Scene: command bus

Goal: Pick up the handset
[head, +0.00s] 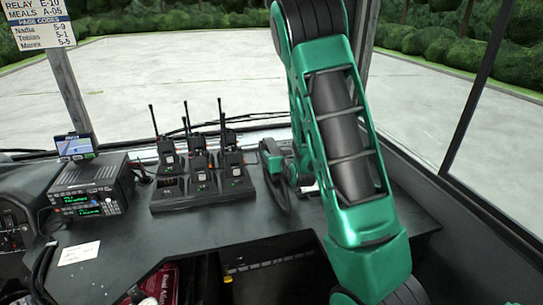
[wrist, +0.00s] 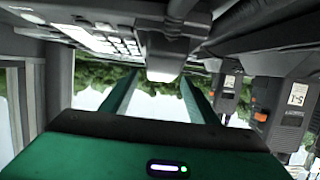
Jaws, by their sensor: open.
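A dark elongated piece (head: 276,188), which looks like the handset, stands on the dark counter right of the radio charger in the head view. In the wrist view a dark bar (wrist: 183,14) with a grey block (wrist: 165,58) lies ahead of my fingers, beside a keypad (wrist: 112,38); I cannot tell exactly where the handset ends. My gripper (head: 278,160) is at the upper part of the dark piece. In the wrist view my gripper (wrist: 160,82) has its two green fingers apart, with the grey block beyond or between their tips. Contact is unclear. My arm hides part of the phone area.
A charger rack (head: 160,203) holds several upright radios with antennas just left of my gripper; radios (wrist: 290,105) also appear close at right in the wrist view. A console (head: 92,190) with a small screen stands further left. Windshield glass and a pillar lie behind and right.

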